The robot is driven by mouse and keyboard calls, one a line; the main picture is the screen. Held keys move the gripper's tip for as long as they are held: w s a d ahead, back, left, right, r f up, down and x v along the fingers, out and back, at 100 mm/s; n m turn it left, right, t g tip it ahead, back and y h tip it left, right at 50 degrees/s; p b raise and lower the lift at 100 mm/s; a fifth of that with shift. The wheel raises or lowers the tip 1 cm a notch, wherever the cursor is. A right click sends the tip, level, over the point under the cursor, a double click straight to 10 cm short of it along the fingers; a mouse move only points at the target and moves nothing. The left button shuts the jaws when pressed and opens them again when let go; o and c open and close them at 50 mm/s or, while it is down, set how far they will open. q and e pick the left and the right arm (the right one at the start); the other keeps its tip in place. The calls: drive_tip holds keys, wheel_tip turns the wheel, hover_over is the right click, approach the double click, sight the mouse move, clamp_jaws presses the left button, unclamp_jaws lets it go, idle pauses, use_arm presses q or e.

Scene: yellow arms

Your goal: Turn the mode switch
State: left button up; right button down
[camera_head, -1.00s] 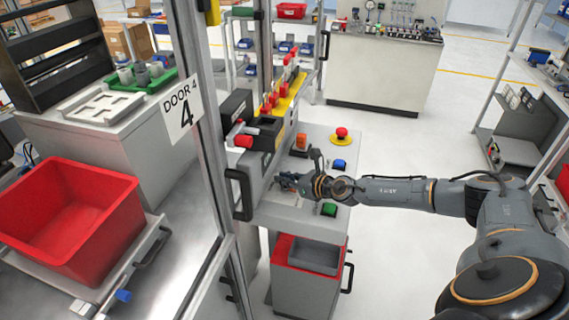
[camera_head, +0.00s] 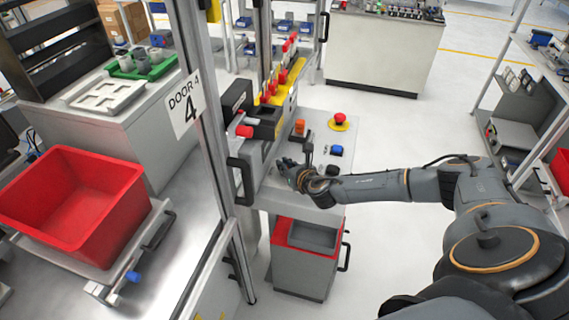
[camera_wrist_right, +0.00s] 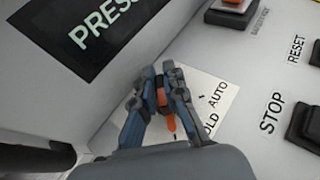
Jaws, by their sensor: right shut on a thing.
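The mode switch (camera_wrist_right: 163,97) is a small dark knob with an orange pointer on a white label plate (camera_wrist_right: 208,90) that reads AUTO and, partly covered, what looks like HOLD. My right gripper (camera_wrist_right: 163,88) is shut on the knob, one finger on each side, in the right wrist view. The orange pointer sticks out below the fingers. In the head view my right gripper (camera_head: 284,168) is over the left part of the grey control panel (camera_head: 318,117), and it hides the switch there. My left gripper is not in view.
The panel carries a red mushroom button (camera_head: 340,120), an orange rocker (camera_head: 299,127) and a blue button (camera_head: 336,150). A black button (camera_wrist_right: 304,127) labelled STOP is right of my gripper. The door frame handle (camera_head: 240,180) stands close left. A red bin (camera_head: 75,210) is further left.

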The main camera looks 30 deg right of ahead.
idle(0.3)
drive_tip(key=c, duration=1.4)
unclamp_jaws()
drive_tip(key=shift+d, duration=0.1)
drive_tip(key=v, duration=1.2)
